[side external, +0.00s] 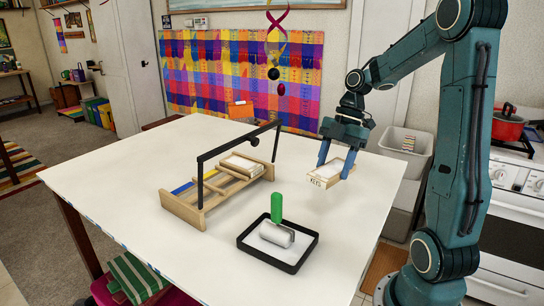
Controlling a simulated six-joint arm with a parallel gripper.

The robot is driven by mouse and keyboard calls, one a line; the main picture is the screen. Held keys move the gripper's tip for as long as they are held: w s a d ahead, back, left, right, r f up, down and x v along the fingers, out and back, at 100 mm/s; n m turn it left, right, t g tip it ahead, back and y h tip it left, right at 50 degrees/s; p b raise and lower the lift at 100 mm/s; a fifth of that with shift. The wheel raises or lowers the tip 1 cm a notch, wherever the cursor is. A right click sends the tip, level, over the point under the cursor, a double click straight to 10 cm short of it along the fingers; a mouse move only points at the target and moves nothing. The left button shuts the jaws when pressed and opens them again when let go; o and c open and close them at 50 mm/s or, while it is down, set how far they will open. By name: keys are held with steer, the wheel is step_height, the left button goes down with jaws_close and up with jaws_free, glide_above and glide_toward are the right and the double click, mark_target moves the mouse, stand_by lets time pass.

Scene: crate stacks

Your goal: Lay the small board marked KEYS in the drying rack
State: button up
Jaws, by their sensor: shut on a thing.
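The small board marked KEYS (319,181) is a shallow light-wood piece with a pale top and dark letters on its front edge. My gripper (335,160) is shut on it, with blue fingers on either side. The board is at the right part of the white table; I cannot tell whether it touches the tabletop. The drying rack (190,212) is a light-wood frame with slats, left of the gripper. Another pale-topped board (241,164) lies in its far right part. A blue strip (181,188) shows at its left side.
A black bar on posts (238,139) spans above the rack. A black tray (296,264) with a green-handled roller (277,210) stands in front, between rack and table edge. The white table (130,190) is clear at left.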

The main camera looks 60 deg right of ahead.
steer(key=m, duration=0.1)
steer(key=w+d+m+t, duration=0.1)
steer(key=shift+d+r+m, duration=0.2)
steer(key=shift+r+m, duration=0.05)
steer(key=shift+m, duration=0.05)
steer(key=w+d+r+m+t+h, duration=0.1)
steer(key=w+d+r+m+h, duration=0.3)
steer(key=m, duration=0.5)
steer(key=w+d+r+m+t+h, duration=0.1)
steer(key=w+d+r+m+h, duration=0.15)
steer(key=d+m, duration=0.45)
steer(key=w+a+r+m, duration=0.2)
steer(key=w+a+r, duration=0.3)
steer(key=w+a, duration=0.45)
steer(key=w+a+f+n, duration=0.1)
steer(key=w+a+f, duration=0.2)
steer(key=a, duration=0.4)
steer(key=w+a+f+n+y, duration=0.1)
steer(key=w+a+f+n, duration=0.1)
steer(key=w+a, duration=0.3)
steer(key=w+a+f+n+y, duration=0.1)
steer(key=w+a+f, duration=0.3)
steer(key=a, duration=0.5)
steer(key=shift+w+a+f+n, duration=0.15)
steer(key=shift+a+f+n, duration=0.05)
steer(key=shift+a+n, duration=0.2)
